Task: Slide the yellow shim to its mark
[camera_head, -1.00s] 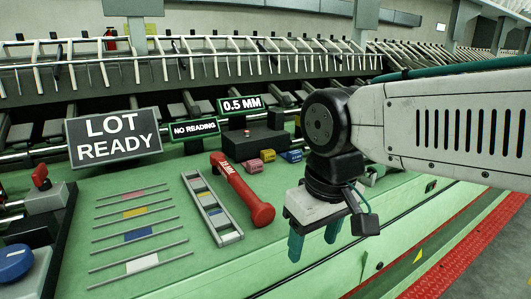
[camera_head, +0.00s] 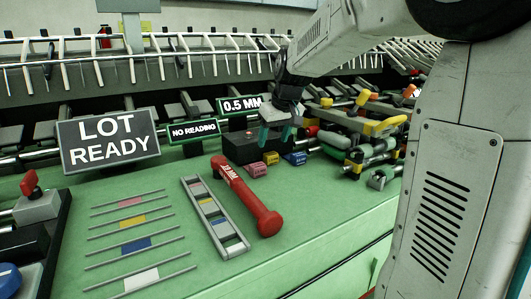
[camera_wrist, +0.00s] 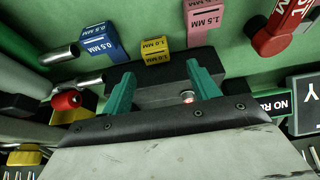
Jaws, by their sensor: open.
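A yellow block marked 1.0 MM (camera_head: 271,158) sits on the green bench between a pink block (camera_head: 257,169) and a blue block (camera_head: 295,158). It also shows in the wrist view (camera_wrist: 155,51), just beyond my fingertips. A yellow piece (camera_head: 132,221) lies between thin rails at left, and another small yellow piece (camera_head: 205,201) is in the grey ladder-like frame (camera_head: 233,250). I cannot tell which is the shim. My gripper (camera_head: 278,137) is open and empty, its teal fingers over the black box (camera_wrist: 150,91), short of the yellow block.
A red hammer-shaped tool (camera_head: 245,195) lies between the frame and the blocks. Signs read LOT READY (camera_head: 108,138), NO READING (camera_head: 194,130) and 0.5 MM (camera_head: 238,105). A clutter of clamps and rods (camera_head: 365,135) stands right of the black box. The front bench surface is clear.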

